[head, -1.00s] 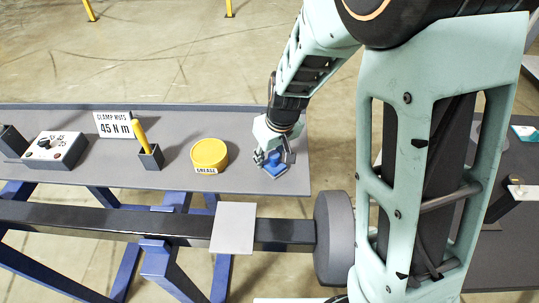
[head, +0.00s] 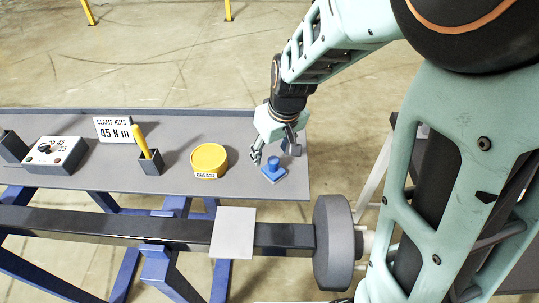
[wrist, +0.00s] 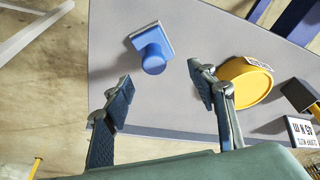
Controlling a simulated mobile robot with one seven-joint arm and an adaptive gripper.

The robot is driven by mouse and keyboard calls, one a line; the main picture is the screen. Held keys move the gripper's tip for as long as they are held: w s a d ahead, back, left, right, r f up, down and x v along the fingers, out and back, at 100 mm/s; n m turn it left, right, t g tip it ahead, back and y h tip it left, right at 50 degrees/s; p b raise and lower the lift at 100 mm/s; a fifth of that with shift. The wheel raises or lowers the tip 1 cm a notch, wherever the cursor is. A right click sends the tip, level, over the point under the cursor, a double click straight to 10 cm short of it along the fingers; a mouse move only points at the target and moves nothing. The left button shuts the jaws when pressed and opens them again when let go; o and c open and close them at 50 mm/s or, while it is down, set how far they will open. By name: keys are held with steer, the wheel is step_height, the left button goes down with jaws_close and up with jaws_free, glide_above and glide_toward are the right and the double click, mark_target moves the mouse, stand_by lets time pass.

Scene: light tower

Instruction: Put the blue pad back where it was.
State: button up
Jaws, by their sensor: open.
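The blue pad (head: 272,170), a flat square with a round knob on top, sits on the grey bench top (head: 240,183) near its right end. It also shows in the wrist view (wrist: 152,50), beyond my fingertips with nothing touching it. My gripper (head: 275,153) is open and empty, raised just above and behind the pad. In the wrist view my gripper (wrist: 160,95) has its two fingers spread wide apart, with bench surface between them.
A yellow grease tin (head: 209,160) stands left of the pad. Further left are a holder with a yellow tool (head: 149,160), a torque sign (head: 114,129) and a control box (head: 55,154). A dark beam with a grey plate (head: 233,233) and round end disc (head: 334,242) runs in front.

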mark_target(274, 174)
steer(key=v, duration=0.6)
steer(key=shift+r, duration=0.15)
